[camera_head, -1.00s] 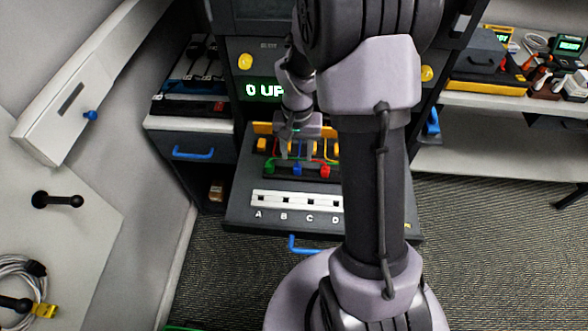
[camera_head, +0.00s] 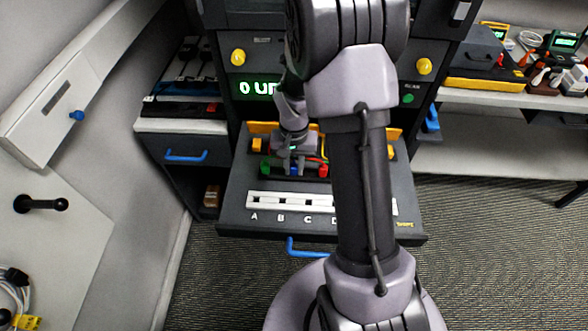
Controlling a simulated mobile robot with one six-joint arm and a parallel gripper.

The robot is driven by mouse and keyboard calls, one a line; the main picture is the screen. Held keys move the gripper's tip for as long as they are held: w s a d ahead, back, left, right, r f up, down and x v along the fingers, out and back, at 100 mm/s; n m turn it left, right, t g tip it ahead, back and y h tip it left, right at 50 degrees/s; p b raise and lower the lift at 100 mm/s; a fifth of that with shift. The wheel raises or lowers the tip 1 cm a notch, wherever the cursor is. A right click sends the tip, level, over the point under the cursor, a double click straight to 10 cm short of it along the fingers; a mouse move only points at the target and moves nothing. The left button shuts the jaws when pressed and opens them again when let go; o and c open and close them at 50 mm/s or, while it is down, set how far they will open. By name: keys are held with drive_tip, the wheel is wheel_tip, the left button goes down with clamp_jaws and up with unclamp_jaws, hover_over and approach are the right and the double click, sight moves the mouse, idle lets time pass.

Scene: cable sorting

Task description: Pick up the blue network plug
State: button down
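The blue network plug (camera_head: 294,171) sits in a dark rack on the pulled-out shelf, between a green plug (camera_head: 266,167) and a red plug (camera_head: 323,170). Only a small front part of the blue plug shows. My gripper (camera_head: 293,163) is low, right above and behind the blue plug, and overlaps it in this view. The fingers are small and partly merge with the plugs, so I cannot tell whether they touch or close on it.
A white strip with sockets (camera_head: 262,199) marked with letters lies in front of the rack. A blue handle (camera_head: 304,248) juts from the shelf front. Yellow blocks (camera_head: 263,128) stand behind the plugs. My arm hides the shelf's right part.

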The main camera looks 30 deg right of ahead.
sight(294, 165)
wheel_tip(294, 165, up, 4)
drive_tip(key=shift+r+p, duration=0.1)
drive_tip(key=shift+p, duration=1.15)
drive_tip(key=s+d+p, duration=0.1)
drive_tip(key=s+d, duration=0.1)
drive_tip(key=s, duration=0.2)
drive_tip(key=s+d+p, duration=0.1)
drive_tip(key=s+d, duration=0.2)
drive_tip(key=s, duration=0.2)
drive_tip(key=s+d+r+p, duration=0.1)
drive_tip(key=s+d, duration=0.1)
drive_tip(key=s, duration=0.2)
drive_tip(key=shift+s+d, duration=0.4)
wheel_tip(294, 165, up, 3)
drive_tip(key=shift+r+p, duration=0.15)
drive_tip(key=shift+p, duration=1.1)
